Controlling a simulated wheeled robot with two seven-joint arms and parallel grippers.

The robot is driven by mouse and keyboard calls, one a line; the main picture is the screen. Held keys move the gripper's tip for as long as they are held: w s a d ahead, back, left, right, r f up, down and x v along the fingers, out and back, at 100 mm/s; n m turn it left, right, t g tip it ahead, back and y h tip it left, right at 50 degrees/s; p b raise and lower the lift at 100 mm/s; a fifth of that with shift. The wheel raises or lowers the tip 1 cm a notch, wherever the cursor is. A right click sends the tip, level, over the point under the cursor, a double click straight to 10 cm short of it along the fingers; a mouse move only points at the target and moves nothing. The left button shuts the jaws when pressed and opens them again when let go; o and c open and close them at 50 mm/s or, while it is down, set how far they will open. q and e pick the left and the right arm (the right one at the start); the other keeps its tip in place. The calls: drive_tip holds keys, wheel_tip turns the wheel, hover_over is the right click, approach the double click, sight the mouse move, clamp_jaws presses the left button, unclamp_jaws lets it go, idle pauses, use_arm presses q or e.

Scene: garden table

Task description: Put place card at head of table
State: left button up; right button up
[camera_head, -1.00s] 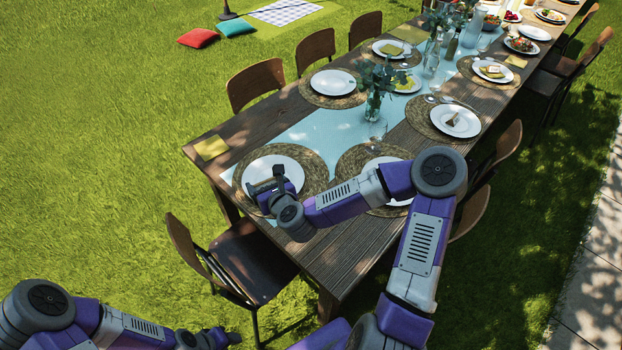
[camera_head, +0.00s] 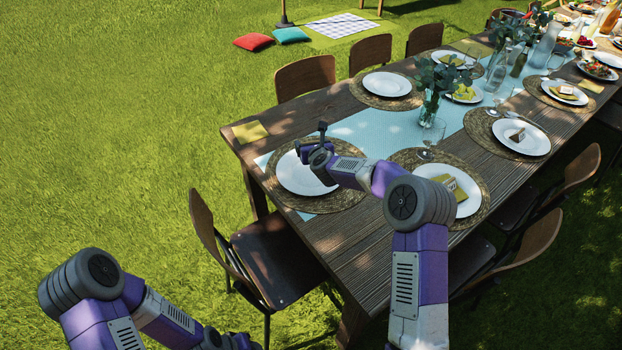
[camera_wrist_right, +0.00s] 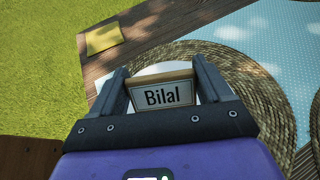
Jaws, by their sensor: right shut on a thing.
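The place card (camera_wrist_right: 163,95) reads "Bilal" and has a tan top edge. In the right wrist view it sits between the two fingers of my right gripper (camera_wrist_right: 162,92), which is shut on it. In the head view my right gripper (camera_head: 315,142) is over the white plate (camera_head: 299,177) at the near end of the table (camera_head: 352,236); the card is hidden there. The plate lies on a round woven placemat (camera_head: 344,198). My left gripper (camera_head: 236,342) is low at the bottom, away from the table; its jaws are too small to judge.
A yellow napkin (camera_head: 250,132) lies at the table's left corner. A chair (camera_head: 262,255) stands at the near end. A glass vase with greenery (camera_head: 430,100) and a wine glass (camera_head: 432,135) stand on the blue runner. Another plate (camera_head: 463,205) holds a napkin and a card.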

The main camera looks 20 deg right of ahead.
sight(311, 172)
wheel_tip(311, 172, down, 10)
drive_tip(key=b, duration=0.3)
drive_tip(key=shift+w, duration=0.1)
drive_tip(key=shift+r, duration=0.1)
drive_tip(key=shift+b, duration=0.3)
drive_tip(key=o, duration=1)
drive_tip(key=shift+c, duration=0.2)
drive_tip(key=shift+r+p, duration=0.1)
drive_tip(key=shift+p, duration=0.2)
drive_tip(key=p+v, duration=0.1)
drive_tip(key=v, duration=1.1)
drive_tip(key=shift+d, duration=0.15)
